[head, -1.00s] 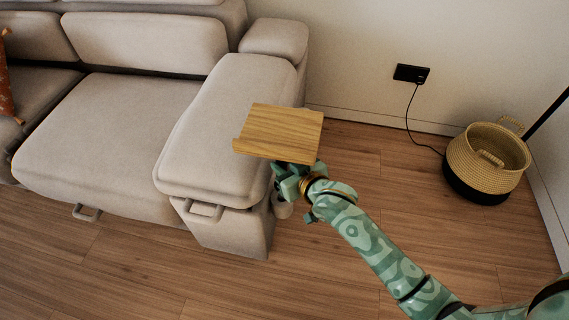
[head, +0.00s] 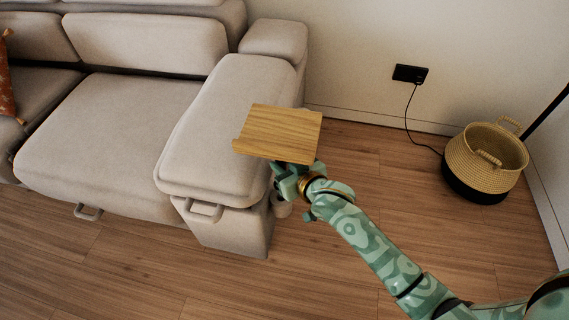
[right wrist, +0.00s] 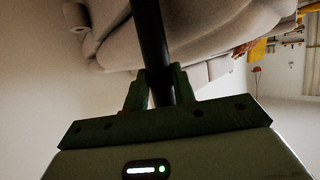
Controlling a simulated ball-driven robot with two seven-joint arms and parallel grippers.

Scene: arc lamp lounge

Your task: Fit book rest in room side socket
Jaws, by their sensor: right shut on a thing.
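The book rest (head: 279,134) is a flat wooden board with a raised lip at its left end. In the head view it is in front of the right side of the sofa arm (head: 222,125). My right gripper (head: 286,178) is just below the board. In the right wrist view my right gripper (right wrist: 158,90) is shut on the rest's dark post (right wrist: 149,35). A small grey round fitting (head: 283,209) shows low by the sofa arm's right side, partly hidden by my wrist; I cannot tell whether it is the room side socket. The post's lower end is hidden. My left gripper is out of view.
A woven basket (head: 484,160) stands at the right by the wall. A black wall outlet (head: 410,73) has a cord running down to the floor behind the basket. A fabric loop handle (head: 205,211) sticks out from the sofa arm's front. The wooden floor between sofa and basket is clear.

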